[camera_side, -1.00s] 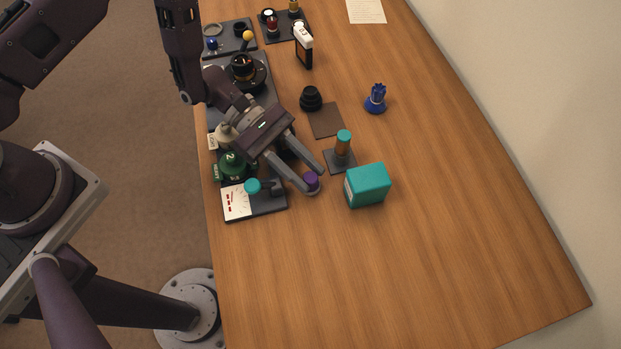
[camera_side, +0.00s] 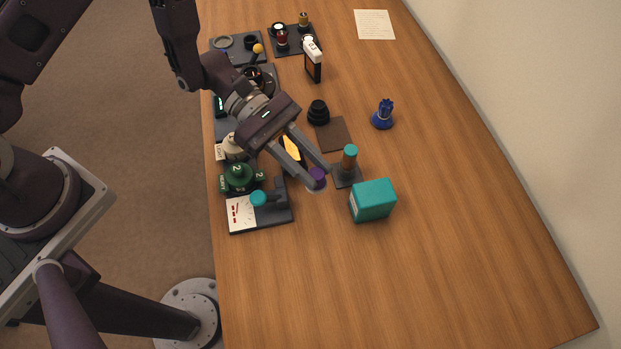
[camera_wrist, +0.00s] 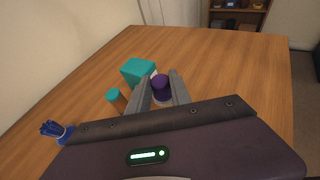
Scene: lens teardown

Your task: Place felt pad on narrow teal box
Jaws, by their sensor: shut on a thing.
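My gripper (camera_side: 316,180) is shut on a small piece with a purple round knob (camera_side: 317,175) and a pale round base, which I take to be the felt pad. In the wrist view the purple knob (camera_wrist: 160,82) sits between the fingertips, with the base partly hidden by the fingers. The teal box (camera_side: 372,201) stands on the table just right of the held piece in the side view. In the wrist view the box (camera_wrist: 138,72) is beyond and left of the fingers. The held piece and the box look apart, and the box top is bare.
A teal-topped orange post (camera_side: 349,160) on a dark base stands close behind the box. A blue piece (camera_side: 383,114) stands farther back. The front table is clear.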

